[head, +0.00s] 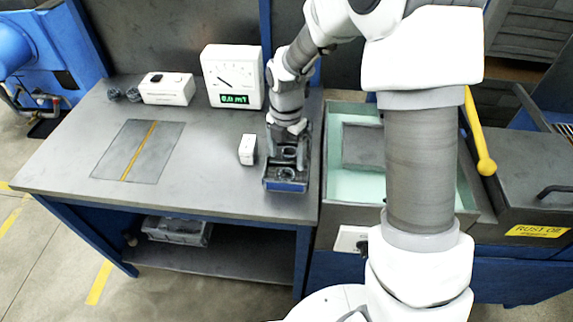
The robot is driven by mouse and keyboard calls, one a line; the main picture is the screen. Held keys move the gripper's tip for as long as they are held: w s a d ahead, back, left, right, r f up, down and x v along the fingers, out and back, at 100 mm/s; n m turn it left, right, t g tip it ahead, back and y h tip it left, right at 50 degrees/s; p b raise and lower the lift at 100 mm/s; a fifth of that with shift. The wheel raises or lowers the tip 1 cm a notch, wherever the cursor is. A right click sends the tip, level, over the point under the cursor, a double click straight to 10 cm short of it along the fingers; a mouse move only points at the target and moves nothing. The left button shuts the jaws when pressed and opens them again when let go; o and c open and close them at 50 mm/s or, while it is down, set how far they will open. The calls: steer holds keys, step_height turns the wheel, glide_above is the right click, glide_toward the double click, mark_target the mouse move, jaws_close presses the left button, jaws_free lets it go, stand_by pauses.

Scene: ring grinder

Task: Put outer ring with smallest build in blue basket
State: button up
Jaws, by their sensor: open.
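A small blue basket (286,187) stands on the grey workbench near its right end. A dark ring-like shape shows inside it, but its size and build are too small to tell. My gripper (287,165) points down over the basket and covers its back part. Its jaws are open, and I cannot tell whether the fingertips touch anything inside. Two small dark round items (123,95) sit at the back left of the bench; they may be rings, but the details are unclear.
A white gauge with a green display (233,77) and a white box (167,89) stand at the bench's back. A small white block (247,150) is just left of the basket. A marked plate (139,150) lies left. A green-lined basin (361,185) adjoins the bench.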

steer(key=s+d+r+m+t, duration=0.1)
steer(key=s+d+r+m, duration=0.15)
steer(key=r, duration=0.45)
steer(key=s+d+r+m, duration=0.1)
steer(key=s+r+m, duration=0.1)
steer(key=r+m, duration=0.35)
steer(key=s+d+r+m+t, duration=0.2)
steer(key=s+r+m, duration=0.3)
steer(key=s+m, duration=0.3)
steer(key=s+d+r+m+t, duration=0.2)
steer(key=s+d+r+m, duration=0.1)
steer(key=s+m, duration=0.6)
steer(key=r+m, duration=0.1)
steer(key=m, duration=0.2)
steer(key=shift+d+r+t, duration=0.3)
steer(key=shift+d+r, duration=0.05)
steer(key=shift+d, duration=0.05)
